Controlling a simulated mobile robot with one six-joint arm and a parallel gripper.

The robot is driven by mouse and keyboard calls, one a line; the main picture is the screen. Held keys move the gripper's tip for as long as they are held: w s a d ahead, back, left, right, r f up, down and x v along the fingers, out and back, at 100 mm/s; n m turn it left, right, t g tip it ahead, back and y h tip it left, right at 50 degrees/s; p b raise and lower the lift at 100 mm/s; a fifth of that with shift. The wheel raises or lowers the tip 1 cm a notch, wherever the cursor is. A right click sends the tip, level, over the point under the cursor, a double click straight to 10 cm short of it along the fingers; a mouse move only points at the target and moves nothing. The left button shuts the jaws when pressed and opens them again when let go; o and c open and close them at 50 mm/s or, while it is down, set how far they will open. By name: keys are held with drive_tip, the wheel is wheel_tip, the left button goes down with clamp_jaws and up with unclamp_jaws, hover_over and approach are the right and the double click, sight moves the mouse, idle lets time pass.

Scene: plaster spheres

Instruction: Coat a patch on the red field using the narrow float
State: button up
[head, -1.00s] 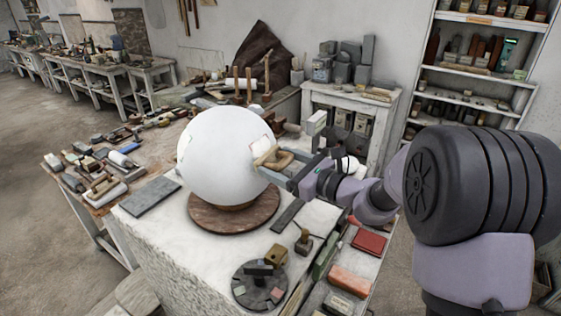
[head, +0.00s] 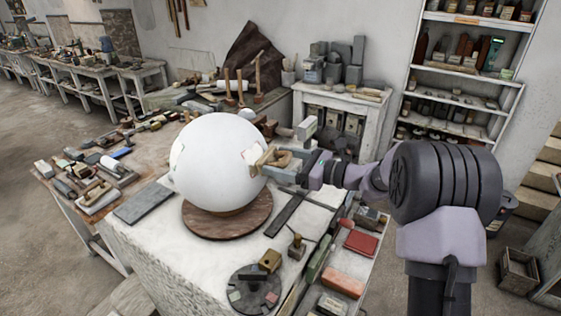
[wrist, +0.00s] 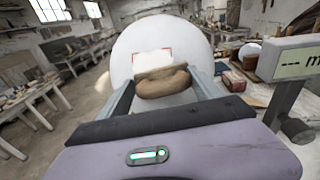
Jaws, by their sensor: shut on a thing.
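A large white plaster sphere (head: 212,165) sits on a round brown wooden base (head: 235,222). My gripper (head: 284,170) is at the sphere's right side, shut on a wooden float (head: 268,160) with a rounded brown handle. In the wrist view the float (wrist: 163,85) sits between the two fingers, in front of the sphere (wrist: 190,40). A red-edged field (wrist: 153,59) with a whitish middle shows just above the float, whose board hides its lower part. I cannot tell whether the float's face touches the sphere.
The white block under the base holds a grey slab (head: 143,200), a dark flat bar (head: 285,214) and a dark round disc (head: 254,289). A red block (head: 361,243) lies on the right shelf. A tool-covered table (head: 70,205) stands left.

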drive_tip(key=shift+w+a+f, duration=0.1)
drive_tip(key=shift+w+a, duration=0.15)
drive_tip(key=shift+a, duration=0.25)
drive_tip(key=shift+s+a+f+b, duration=0.1)
drive_tip(key=shift+s+a+b, duration=0.2)
drive_tip(key=shift+s, duration=0.2)
drive_tip(key=shift+s+a+f+b, duration=0.1)
drive_tip(key=shift+s+a+b, duration=0.1)
drive_tip(key=shift+s+b, duration=0.25)
drive_tip(key=shift+w+d+r+p, duration=0.15)
drive_tip(key=shift+w+d+p, duration=0.25)
drive_tip(key=shift+w, duration=0.6)
drive_tip(key=shift+w+d+r+p, duration=0.1)
drive_tip(key=shift+w+d+p, duration=0.1)
drive_tip(key=shift+w+d, duration=0.6)
drive_tip(key=shift+s+a+f+b, duration=0.1)
drive_tip(key=shift+s+a+b, duration=0.3)
drive_tip(key=shift+s+a, duration=0.25)
drive_tip(key=shift+s+a+f+b, duration=0.1)
drive_tip(key=shift+s+a+b, duration=0.3)
drive_tip(key=shift+s, duration=0.4)
drive_tip(key=shift+s+a+r, duration=0.1)
drive_tip(key=shift+s+a, duration=0.05)
drive_tip(key=shift+s, duration=0.25)
drive_tip(key=shift+w+d+r+p, duration=0.1)
drive_tip(key=shift+w+d+p, duration=0.3)
drive_tip(key=shift+w, duration=0.6)
drive_tip(key=shift+w+d+p, duration=0.15)
drive_tip(key=shift+w+d, duration=0.45)
drive_tip(key=shift+w, duration=0.4)
